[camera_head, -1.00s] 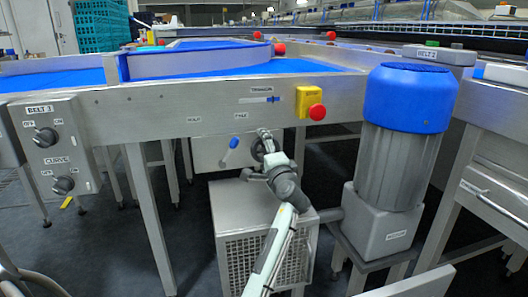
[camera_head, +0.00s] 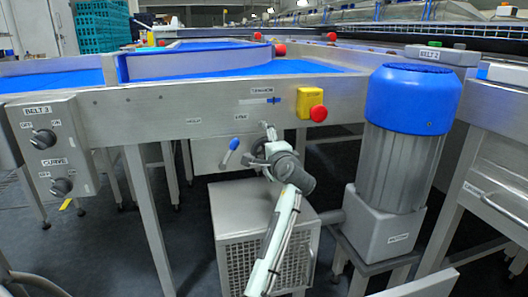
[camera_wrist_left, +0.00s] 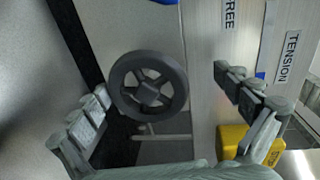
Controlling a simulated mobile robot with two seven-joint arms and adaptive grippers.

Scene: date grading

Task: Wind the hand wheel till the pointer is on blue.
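The dark spoked hand wheel (camera_wrist_left: 148,86) shows in the left wrist view, rim and hub visible. My left gripper (camera_wrist_left: 163,84) is open, with one finger on each side of the wheel. The left finger lies close to the rim, and the right finger stands clear of it. I cannot tell whether either touches. In the head view my left gripper (camera_head: 262,146) is under the frame beam and largely hides the wheel. The tension scale (camera_head: 262,100) is a pale strip on the beam with blue at its right part. The pointer is too small to make out. My right gripper is out of view.
A yellow box with a red button (camera_head: 311,105) sits right of the scale. A blue-handled lever (camera_head: 230,150) is just left of the gripper. A blue-capped motor (camera_head: 405,130) stands to the right. A steel box with mesh sides (camera_head: 265,225) is below.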

